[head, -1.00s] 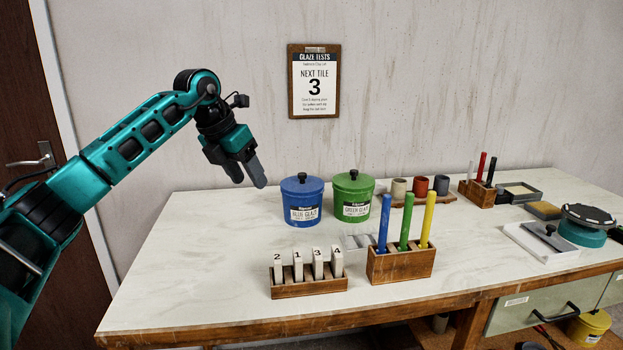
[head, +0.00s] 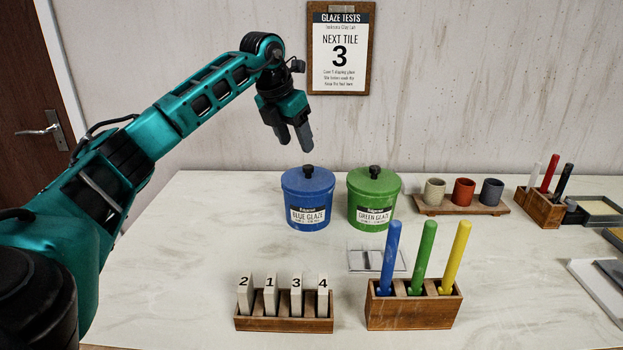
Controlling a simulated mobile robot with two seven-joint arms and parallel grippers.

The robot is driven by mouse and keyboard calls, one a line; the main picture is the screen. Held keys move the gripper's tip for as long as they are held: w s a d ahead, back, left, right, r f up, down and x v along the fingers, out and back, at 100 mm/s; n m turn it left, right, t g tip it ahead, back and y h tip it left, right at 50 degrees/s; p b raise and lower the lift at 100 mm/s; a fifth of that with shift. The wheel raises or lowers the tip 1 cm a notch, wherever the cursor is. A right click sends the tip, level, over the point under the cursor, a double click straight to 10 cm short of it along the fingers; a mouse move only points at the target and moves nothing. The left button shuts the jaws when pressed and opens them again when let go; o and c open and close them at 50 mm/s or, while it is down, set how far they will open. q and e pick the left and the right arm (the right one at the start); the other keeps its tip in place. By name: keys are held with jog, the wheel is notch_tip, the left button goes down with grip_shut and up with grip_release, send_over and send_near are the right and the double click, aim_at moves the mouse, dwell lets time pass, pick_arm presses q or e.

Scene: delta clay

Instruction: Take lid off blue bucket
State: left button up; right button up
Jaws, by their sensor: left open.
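The blue bucket (head: 309,212) stands on the table, labelled "BLUE GLAZE". Its blue lid (head: 290,179) with a black knob (head: 308,171) is on top. My left gripper (head: 294,148) is open and empty, pointing down above the lid and slightly left of the knob. A small gap shows between the fingertips and the knob. My right gripper is not in view.
The green bucket (head: 373,205) stands close on the right, lidded. In front are a wooden rack (head: 285,324) of numbered tiles and a wooden block (head: 413,312) with blue, green and yellow sticks. Cups on a board (head: 463,208) stand further right. The table's left side is clear.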

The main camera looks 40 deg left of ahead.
aim_at(307, 167)
pick_arm(q)
jog(key=x, duration=0.9)
jog(key=shift+w, duration=0.2)
jog(key=shift+r, duration=0.1)
jog(key=shift+c, duration=0.4)
grip_shut()
